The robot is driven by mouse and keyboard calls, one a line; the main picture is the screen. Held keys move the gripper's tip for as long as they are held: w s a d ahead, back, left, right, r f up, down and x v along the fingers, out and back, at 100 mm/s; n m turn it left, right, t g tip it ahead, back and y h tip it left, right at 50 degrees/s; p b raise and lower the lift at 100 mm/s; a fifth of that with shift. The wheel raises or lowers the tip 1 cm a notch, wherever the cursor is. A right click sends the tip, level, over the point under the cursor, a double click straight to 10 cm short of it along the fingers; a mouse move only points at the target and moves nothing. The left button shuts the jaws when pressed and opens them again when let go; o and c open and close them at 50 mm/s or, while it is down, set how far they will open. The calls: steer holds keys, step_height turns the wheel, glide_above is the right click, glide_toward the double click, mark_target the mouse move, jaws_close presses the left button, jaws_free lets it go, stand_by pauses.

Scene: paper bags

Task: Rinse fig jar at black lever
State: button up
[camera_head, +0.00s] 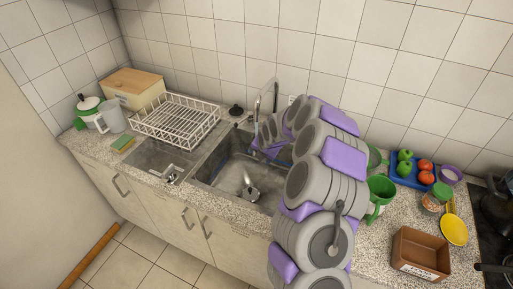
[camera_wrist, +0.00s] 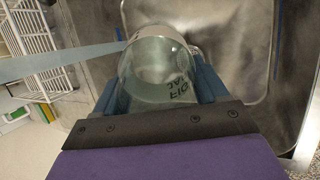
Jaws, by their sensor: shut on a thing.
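A clear glass jar (camera_wrist: 150,65) with dark lettering, apparently the fig jar, fills the middle of the wrist view. My gripper (camera_wrist: 158,88) is shut on it, a blue-grey finger on each side. The sink's steel basin (camera_wrist: 290,65) lies behind the jar. A pale bluish band (camera_wrist: 55,62) runs from the left edge to the jar's rim; I cannot tell whether it is water. In the head view my arm reaches over the right basin (camera_head: 228,171), near the tall faucet (camera_head: 275,95). A black lever or knob (camera_head: 236,110) stands behind the sink. The jar cannot be made out there.
A white dish rack (camera_head: 175,120) stands left of the sink, with a wooden box (camera_head: 133,88), a clear pitcher (camera_head: 112,117) and a sponge (camera_head: 123,143). Right of my arm are a green mug (camera_head: 381,190), a blue tray (camera_head: 405,180), a yellow plate (camera_head: 453,230) and a brown box (camera_head: 420,252).

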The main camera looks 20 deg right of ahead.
steer(key=shift+s+b, duration=0.6)
steer(key=shift+s, duration=2.2)
steer(key=s+r+p, duration=0.1)
steer(key=s+r, duration=0.3)
steer(key=s, duration=0.1)
steer(key=shift+p, duration=0.35)
steer(key=shift+d+m, duration=0.1)
steer(key=shift+m, duration=0.2)
